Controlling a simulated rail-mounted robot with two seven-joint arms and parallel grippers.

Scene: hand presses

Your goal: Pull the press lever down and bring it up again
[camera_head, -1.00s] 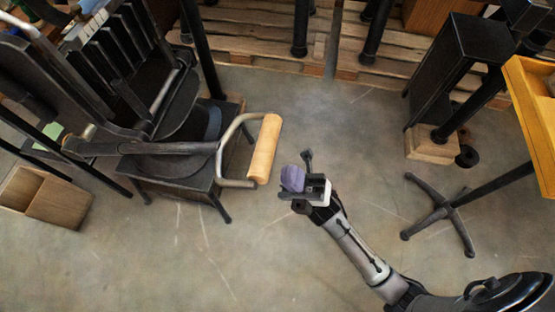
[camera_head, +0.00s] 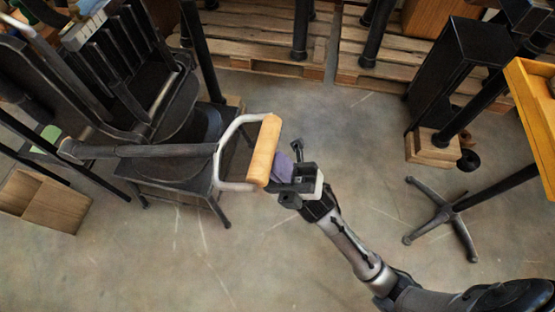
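The press (camera_head: 170,150) is a dark machine on the left in the head view. Its long dark lever arm (camera_head: 150,151) reaches right to a pale metal bracket (camera_head: 229,150) with a wooden handle (camera_head: 263,150). The handle stands out at the press's right side. My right gripper (camera_head: 282,168), with purple finger parts, is at the handle's lower right side and appears to meet its edge. I cannot tell whether it touches or grips it; the handle covers part of the fingers. My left gripper is not in view.
A wooden box (camera_head: 45,197) lies at the lower left. Wooden pallets (camera_head: 270,50) run along the back. A dark stand on a wooden block (camera_head: 432,148) and a yellow tray (camera_head: 535,115) with a splayed foot (camera_head: 444,211) are at the right. The middle floor is clear.

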